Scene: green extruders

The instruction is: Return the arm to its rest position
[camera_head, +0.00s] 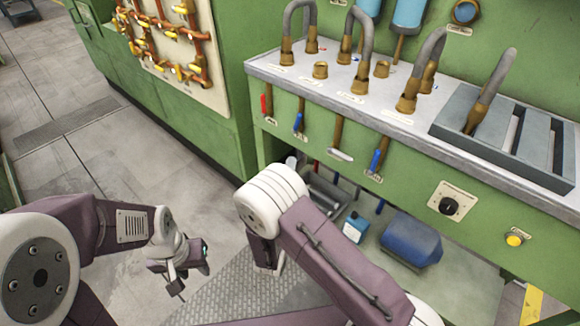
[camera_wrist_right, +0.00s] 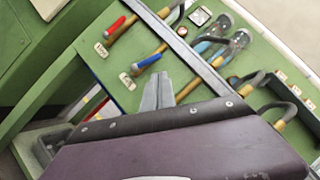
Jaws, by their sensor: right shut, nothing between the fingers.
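My right gripper (camera_wrist_right: 158,90) shows in the right wrist view as two grey fingers together, with nothing between them. It points toward the green machine front, where a blue-handled valve (camera_wrist_right: 147,63) and a red-handled valve (camera_wrist_right: 116,27) appear beyond it. In the head view my right arm (camera_head: 335,255) rises from the bottom right, bent at its white joint in front of the machine; its gripper is mostly hidden there. My left gripper (camera_head: 180,287) hangs over the floor at lower left, small and dark; its finger opening is unclear.
The green machine (camera_head: 400,155) has a metal top (camera_head: 330,85) with several curved hoses on brass fittings. A slotted grey tray (camera_head: 455,122) sits at its right. A blue container (camera_head: 410,240) stands under it. The tiled floor at left (camera_head: 60,170) is clear.

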